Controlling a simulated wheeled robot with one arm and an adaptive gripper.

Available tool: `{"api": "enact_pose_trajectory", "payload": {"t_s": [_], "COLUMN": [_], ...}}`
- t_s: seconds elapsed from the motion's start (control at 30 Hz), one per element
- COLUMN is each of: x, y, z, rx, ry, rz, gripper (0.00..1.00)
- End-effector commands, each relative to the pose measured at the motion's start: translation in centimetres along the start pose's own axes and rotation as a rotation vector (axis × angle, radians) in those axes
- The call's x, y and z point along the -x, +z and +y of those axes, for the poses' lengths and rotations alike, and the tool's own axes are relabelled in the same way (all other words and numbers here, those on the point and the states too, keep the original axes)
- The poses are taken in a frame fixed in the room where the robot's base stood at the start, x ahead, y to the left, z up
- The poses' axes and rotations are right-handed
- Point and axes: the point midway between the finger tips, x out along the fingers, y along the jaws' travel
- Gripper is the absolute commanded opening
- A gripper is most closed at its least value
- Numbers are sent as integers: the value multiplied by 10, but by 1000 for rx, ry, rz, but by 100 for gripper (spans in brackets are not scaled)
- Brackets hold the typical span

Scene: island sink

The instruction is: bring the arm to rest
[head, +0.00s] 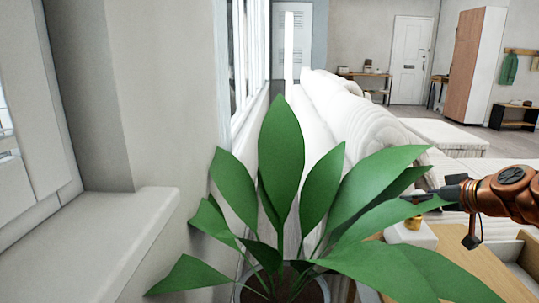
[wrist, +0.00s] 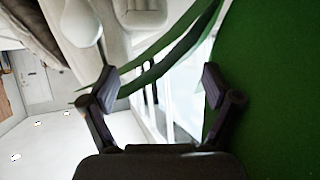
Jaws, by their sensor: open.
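My arm comes in from the right edge of the head view, copper and black. My gripper (head: 432,194) points left at the leaves of a potted plant (head: 283,150), and its tip is partly lost against them. In the wrist view my gripper (wrist: 160,86) has its two dark fingers spread wide apart. A green leaf edge (wrist: 165,60) crosses the space between and beyond the fingers. A large leaf (wrist: 270,90) fills the right side close to the camera. I cannot tell whether any leaf touches the fingers. Nothing is seen gripped.
The plant's pot (head: 283,290) stands low in front. A white wall ledge (head: 95,240) is at left. A long white sofa (head: 345,115) runs away behind the plant. A wooden table (head: 450,265) lies under my arm. Open floor shows far back near a white door (head: 411,60) and wardrobe (head: 473,65).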

Motion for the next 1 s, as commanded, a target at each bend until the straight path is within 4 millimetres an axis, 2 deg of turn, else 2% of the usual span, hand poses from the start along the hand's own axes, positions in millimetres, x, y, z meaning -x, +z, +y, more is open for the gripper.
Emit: {"api": "enact_pose_trajectory", "payload": {"t_s": [0.03, 0.2, 0.3, 0.5, 0.6, 0.8, 1.0], "x": [9, 18, 28, 57, 76, 120, 173], "y": [-23, -42, -47, -48, -44, -33, -21], "z": [-27, -100, -139, -204, -231, -271, -296], "rx": [10, 12, 10, -4, -15, -49, -96], "ry": [-35, -122, -163, -203, -208, -182, -111], "rz": [-32, -155, -238, -410, -501, -684, -857], "gripper": [88, 88, 88, 88, 88, 88, 88]}}
